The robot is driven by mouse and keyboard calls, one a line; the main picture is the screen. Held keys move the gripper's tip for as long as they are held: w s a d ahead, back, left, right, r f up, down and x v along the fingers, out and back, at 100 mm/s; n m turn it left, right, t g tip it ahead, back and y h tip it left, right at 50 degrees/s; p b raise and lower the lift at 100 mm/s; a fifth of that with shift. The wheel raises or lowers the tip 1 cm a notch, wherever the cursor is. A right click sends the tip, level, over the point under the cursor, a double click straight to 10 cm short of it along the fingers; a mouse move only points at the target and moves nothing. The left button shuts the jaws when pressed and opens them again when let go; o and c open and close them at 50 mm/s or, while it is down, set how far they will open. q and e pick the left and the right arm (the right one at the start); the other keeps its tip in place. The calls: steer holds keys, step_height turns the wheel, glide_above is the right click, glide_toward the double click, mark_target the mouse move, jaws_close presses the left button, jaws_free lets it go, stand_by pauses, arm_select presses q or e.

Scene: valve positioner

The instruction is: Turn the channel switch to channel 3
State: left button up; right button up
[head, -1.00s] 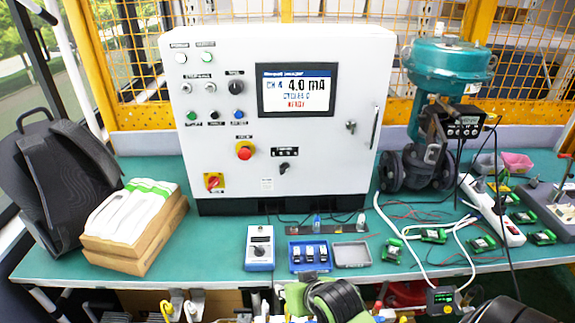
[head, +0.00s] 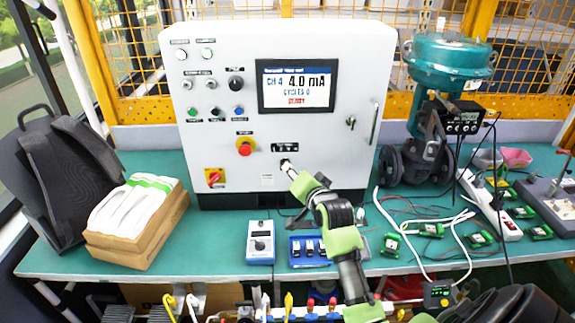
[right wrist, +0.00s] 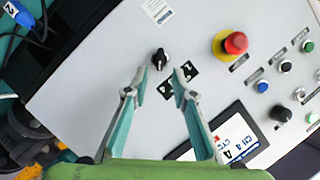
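The grey control cabinet (head: 215,130) stands upright on the bench. Its screen (head: 296,87) reads CH 4 and 4.0 mA. A black rotary switch under a dark label, low on the panel, looks like the channel switch; in the right wrist view the switch (right wrist: 160,60) is just beyond my fingertips, its pointer line hard to read. My right gripper (head: 290,168) is at this switch and covers most of it in the head view. In the right wrist view the gripper (right wrist: 164,76) is open, with one finger to each side and nothing between them. My left gripper is not in view.
A red mushroom button (head: 244,147) on a yellow base sits up and left of the switch. Another black knob (head: 236,84) is higher up. A handheld meter (head: 260,243) and a blue tray (head: 308,252) lie in front. A teal valve (head: 446,62) stands right.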

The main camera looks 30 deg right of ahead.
steer(key=x, duration=0.6)
steer(key=shift+p, duration=0.35)
jaws_close()
